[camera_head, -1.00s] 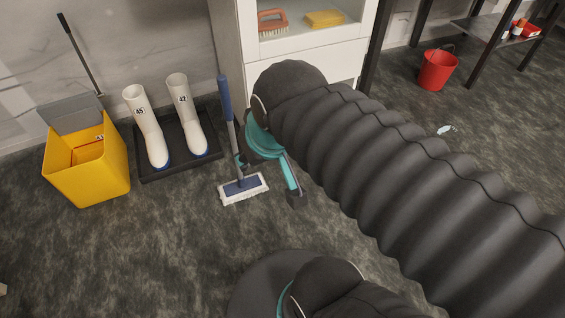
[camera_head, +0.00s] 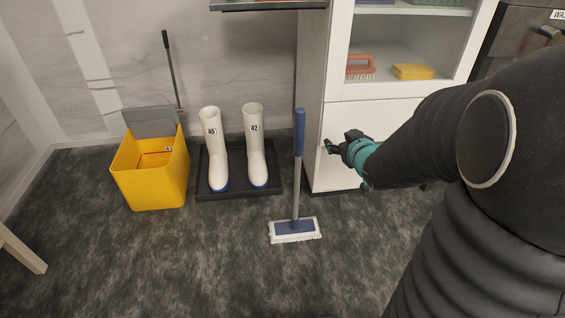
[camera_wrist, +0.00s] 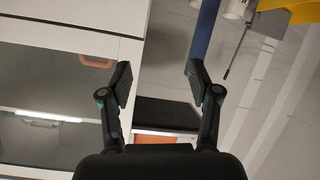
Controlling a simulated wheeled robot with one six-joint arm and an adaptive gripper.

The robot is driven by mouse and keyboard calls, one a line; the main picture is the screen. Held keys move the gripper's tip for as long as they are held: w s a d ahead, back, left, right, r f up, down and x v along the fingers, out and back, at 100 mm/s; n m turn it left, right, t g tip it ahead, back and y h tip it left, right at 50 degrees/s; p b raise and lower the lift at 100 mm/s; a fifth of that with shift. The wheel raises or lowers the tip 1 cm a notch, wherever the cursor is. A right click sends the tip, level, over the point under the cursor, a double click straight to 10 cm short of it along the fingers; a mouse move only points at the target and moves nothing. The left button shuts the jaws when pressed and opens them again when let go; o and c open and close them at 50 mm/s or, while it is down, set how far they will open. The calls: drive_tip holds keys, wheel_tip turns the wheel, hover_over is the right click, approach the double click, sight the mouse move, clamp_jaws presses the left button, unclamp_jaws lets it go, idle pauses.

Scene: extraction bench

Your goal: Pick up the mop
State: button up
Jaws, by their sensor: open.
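The mop (camera_head: 297,190) stands upright on the floor, with a blue grip at the top, a grey pole and a flat blue-and-white head. My gripper (camera_head: 335,147) is to the right of the mop's blue grip in the head view, in front of the white cabinet. In the wrist view my gripper (camera_wrist: 158,76) is open, with nothing between its fingers. The mop's blue grip (camera_wrist: 205,32) runs behind or beside the right finger there, outside the gap. I cannot tell whether they touch.
The white cabinet (camera_head: 340,175) stands behind my gripper, with a brush (camera_head: 361,66) and a yellow sponge (camera_head: 413,72) inside. Left of the mop are white boots (camera_head: 256,150) on a black tray (camera_head: 235,192) and a yellow bucket (camera_head: 150,185). The floor in front is clear.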

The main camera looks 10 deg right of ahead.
wheel_tip(320, 180, down, 6)
drive_tip(key=w+r+n+t+y+b, duration=0.1)
drive_tip(key=w+y, duration=0.1)
drive_tip(key=y, duration=0.1)
drive_tip(key=n+t+y+b, duration=0.1)
drive_tip(key=y+b, duration=0.1)
drive_tip(key=y, duration=0.3)
approach(303, 142)
drive_tip(key=shift+t, duration=0.3)
drive_tip(key=x, duration=0.4)
drive_tip(key=a+f+x, duration=0.1)
drive_tip(key=shift+w+a, duration=0.1)
drive_tip(key=shift+a, duration=0.05)
drive_tip(key=shift+d+r+b+x, duration=0.1)
drive_tip(key=shift+d+b+x, duration=0.05)
drive_tip(key=shift+x, duration=1.3)
drive_tip(key=shift+d+r+b+x, duration=0.1)
drive_tip(key=shift+d+b+x, duration=0.05)
drive_tip(key=shift+x, duration=1.3)
drive_tip(key=shift+w, duration=0.15)
clamp_jaws()
drive_tip(key=shift+r, duration=0.1)
